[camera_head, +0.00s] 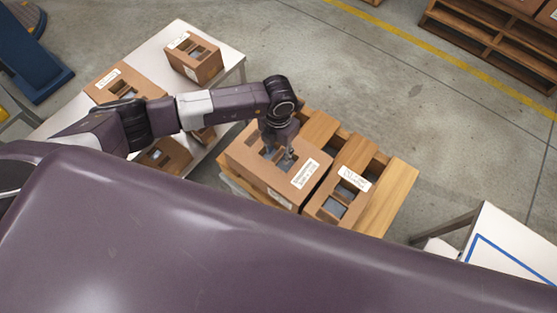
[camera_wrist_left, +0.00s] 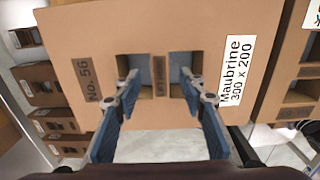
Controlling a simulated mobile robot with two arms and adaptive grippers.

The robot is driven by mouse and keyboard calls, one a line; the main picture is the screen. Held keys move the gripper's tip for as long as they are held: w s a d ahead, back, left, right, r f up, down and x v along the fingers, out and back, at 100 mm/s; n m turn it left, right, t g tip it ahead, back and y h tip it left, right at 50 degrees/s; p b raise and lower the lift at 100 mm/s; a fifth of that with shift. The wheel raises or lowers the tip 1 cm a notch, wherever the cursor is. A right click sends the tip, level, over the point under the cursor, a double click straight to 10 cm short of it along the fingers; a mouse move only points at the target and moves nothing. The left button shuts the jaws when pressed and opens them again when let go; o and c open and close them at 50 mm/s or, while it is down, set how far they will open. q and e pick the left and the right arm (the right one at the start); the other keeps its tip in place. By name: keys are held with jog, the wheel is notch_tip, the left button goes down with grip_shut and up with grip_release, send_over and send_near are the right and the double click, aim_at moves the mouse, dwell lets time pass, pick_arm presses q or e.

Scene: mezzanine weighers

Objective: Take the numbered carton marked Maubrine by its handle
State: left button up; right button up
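The brown carton (camera_head: 283,194) with a white label stands on a wooden pallet. In the left wrist view the carton (camera_wrist_left: 205,20) fills the middle, with a "Maubrine 300 x 200" label (camera_wrist_left: 236,70) and "No. 56" printed on it. Its handle (camera_wrist_left: 160,76) is a narrow cardboard strip between two cut-out openings. My left gripper (camera_head: 284,155) is over the carton's top; in the wrist view the gripper (camera_wrist_left: 160,88) is open, one finger either side of the strip, tips at the openings. No grip on the strip shows. My right gripper is in neither view.
Another labelled carton (camera_head: 327,208) stands close on the right on the same pallet (camera_head: 398,190). A white table (camera_head: 150,52) at left holds several cartons, one (camera_head: 195,58) at its far end. The floor between is clear.

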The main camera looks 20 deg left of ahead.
pick_arm(q)
jog(key=shift+f, duration=0.15)
grip_shut()
jog(key=shift+w, duration=0.1)
dwell(0.3)
